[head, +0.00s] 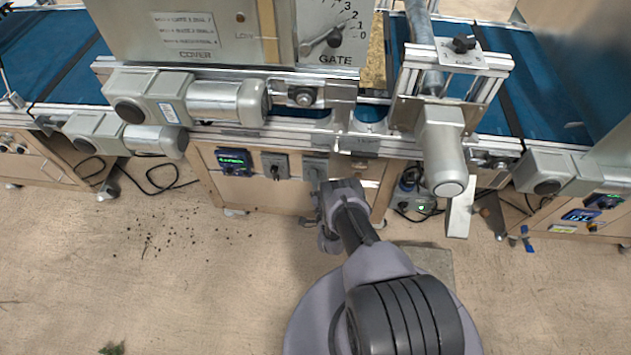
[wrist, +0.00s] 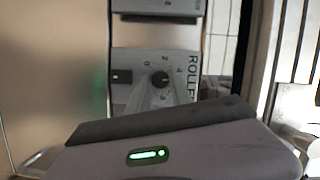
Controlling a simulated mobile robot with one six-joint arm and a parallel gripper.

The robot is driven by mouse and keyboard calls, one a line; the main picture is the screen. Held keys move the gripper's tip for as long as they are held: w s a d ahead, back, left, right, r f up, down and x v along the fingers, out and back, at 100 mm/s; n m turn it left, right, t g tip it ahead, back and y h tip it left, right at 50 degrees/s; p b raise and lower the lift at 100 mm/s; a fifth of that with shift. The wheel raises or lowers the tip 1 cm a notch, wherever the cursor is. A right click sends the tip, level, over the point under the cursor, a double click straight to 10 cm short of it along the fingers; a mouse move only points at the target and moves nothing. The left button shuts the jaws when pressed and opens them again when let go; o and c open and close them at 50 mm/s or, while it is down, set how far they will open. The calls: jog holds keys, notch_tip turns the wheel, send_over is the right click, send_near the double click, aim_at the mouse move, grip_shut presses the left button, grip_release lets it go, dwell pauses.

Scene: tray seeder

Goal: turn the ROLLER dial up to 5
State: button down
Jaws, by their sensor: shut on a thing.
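The ROLLER dial (wrist: 160,79) is a small dark round knob on a grey plate in the wrist view. The plate appears turned sideways, with 0, 2 and 4 readable around the knob and the word ROLLER at its right. My gripper (wrist: 156,94) reaches to the knob from below and is shut on it. Which mark the knob points to is too small to tell. In the head view my gripper (head: 331,191) is at the front of the wooden cabinet, by a grey control box (head: 315,167); the knob itself is hidden there.
A green-lit display (head: 235,162) and another grey control box (head: 275,165) sit left on the same cabinet. The GATE dial (head: 334,38) is above. A grey motor (head: 443,150) juts out at the right. Open floor lies at the front left.

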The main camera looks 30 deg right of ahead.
jog(key=shift+m, duration=0.4)
jog(key=c, duration=1.2)
grip_release()
jog(key=shift+o, duration=0.2)
jog(key=shift+f+b, duration=0.15)
jog(key=shift+b, duration=0.2)
